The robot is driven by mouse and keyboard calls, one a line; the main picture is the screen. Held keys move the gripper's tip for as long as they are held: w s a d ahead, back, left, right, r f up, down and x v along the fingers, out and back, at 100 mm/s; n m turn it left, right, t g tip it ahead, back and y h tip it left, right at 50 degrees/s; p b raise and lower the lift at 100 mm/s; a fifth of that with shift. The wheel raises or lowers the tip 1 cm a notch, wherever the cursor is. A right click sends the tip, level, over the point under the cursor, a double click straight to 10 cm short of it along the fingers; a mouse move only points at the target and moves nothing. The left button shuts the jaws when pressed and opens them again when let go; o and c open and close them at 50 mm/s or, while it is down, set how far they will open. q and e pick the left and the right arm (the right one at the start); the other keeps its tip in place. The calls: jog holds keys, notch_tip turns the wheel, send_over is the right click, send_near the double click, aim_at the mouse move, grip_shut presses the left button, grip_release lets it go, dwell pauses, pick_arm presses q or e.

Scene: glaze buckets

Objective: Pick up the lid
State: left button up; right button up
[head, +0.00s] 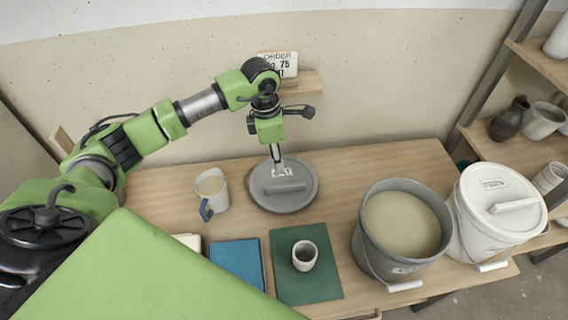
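The grey round lid (298,199) has a raised bar handle and a small pale label. It appears to lie flat on the wooden table, left of the grey bucket. My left gripper (277,160) points down over the far part of the lid, its narrow fingers ending by the label, behind the handle. I cannot tell if the fingers touch the lid, or whether they are open or shut. The open grey bucket (368,238) holds beige glaze. A white bucket (470,222) with its own white lid (520,220) stands to its right. My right gripper is not in view.
A mug with a blue handle (208,190) stands close left of the lid. In front are a blue book (238,262) and a green mat (318,285) with a small cup (304,256). A small wall shelf (305,85) holds an order sign (287,66). Pottery shelves rise at right.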

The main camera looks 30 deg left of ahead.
pick_arm(q)
jog(key=p, duration=0.1)
send_over(285, 185)
jog(key=s, duration=0.1)
jog(key=f, duration=0.8)
jog(key=shift+a, duration=0.3)
jog(key=shift+f, duration=0.4)
jog(key=f, duration=0.1)
jog(key=f+p, duration=0.1)
jog(key=f, duration=0.1)
jog(key=w+f, duration=0.1)
jog(key=shift+d+f, duration=0.25)
jog(key=shift+f, duration=0.05)
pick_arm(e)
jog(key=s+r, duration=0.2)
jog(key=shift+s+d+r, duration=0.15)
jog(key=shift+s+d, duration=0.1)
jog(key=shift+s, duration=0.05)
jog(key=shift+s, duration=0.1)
pick_arm(q)
jog(key=shift+f, duration=0.25)
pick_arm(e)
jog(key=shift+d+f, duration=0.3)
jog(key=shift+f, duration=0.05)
pick_arm(q)
grip_shut()
